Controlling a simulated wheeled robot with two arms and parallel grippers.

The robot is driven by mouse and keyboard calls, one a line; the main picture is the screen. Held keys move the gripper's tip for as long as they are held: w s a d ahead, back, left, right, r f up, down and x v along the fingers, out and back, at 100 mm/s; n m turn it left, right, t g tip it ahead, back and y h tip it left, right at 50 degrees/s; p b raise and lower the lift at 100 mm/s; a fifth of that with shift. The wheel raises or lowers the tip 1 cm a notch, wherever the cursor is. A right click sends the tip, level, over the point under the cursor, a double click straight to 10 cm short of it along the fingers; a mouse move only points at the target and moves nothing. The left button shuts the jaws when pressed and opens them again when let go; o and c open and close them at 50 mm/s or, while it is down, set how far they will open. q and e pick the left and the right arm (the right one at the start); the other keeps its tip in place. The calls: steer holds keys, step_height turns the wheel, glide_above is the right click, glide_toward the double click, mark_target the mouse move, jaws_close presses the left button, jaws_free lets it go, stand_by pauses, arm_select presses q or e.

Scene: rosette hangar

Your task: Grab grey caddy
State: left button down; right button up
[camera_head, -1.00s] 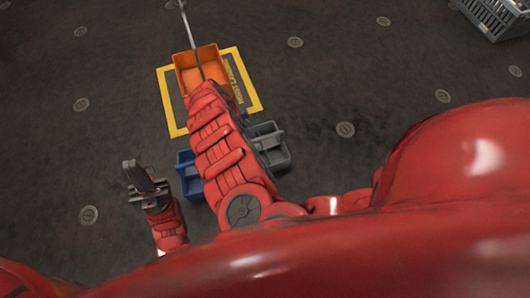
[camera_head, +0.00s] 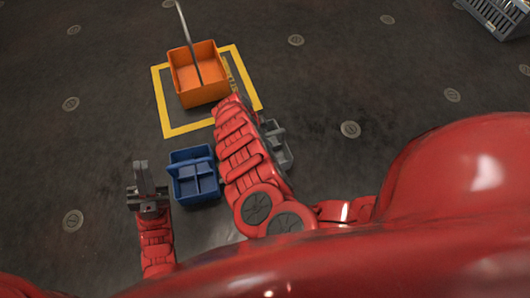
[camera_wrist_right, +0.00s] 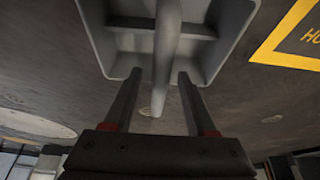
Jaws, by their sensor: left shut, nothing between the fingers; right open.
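The grey caddy (camera_head: 279,151) stands on the floor, mostly hidden behind my right arm in the head view. In the right wrist view its tray (camera_wrist_right: 113,50) fills the top, and its grey handle (camera_wrist_right: 167,45) runs down towards the gap between my right fingers. My right gripper (camera_wrist_right: 155,78) is open, with its fingers close to the caddy; whether they touch it I cannot tell. It is hidden in the head view. My left gripper (camera_head: 143,174) is shut and empty, left of the blue caddy.
The blue caddy (camera_head: 193,174) stands between my arms. An orange caddy (camera_head: 199,90) with a tall handle stands inside a yellow floor marking (camera_head: 166,113). A grey crate (camera_head: 495,16) is at the far right. Open dark floor lies between.

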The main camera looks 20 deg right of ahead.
steer(key=shift+f, duration=0.2)
stand_by(0.6)
jaws_close()
stand_by(1.4)
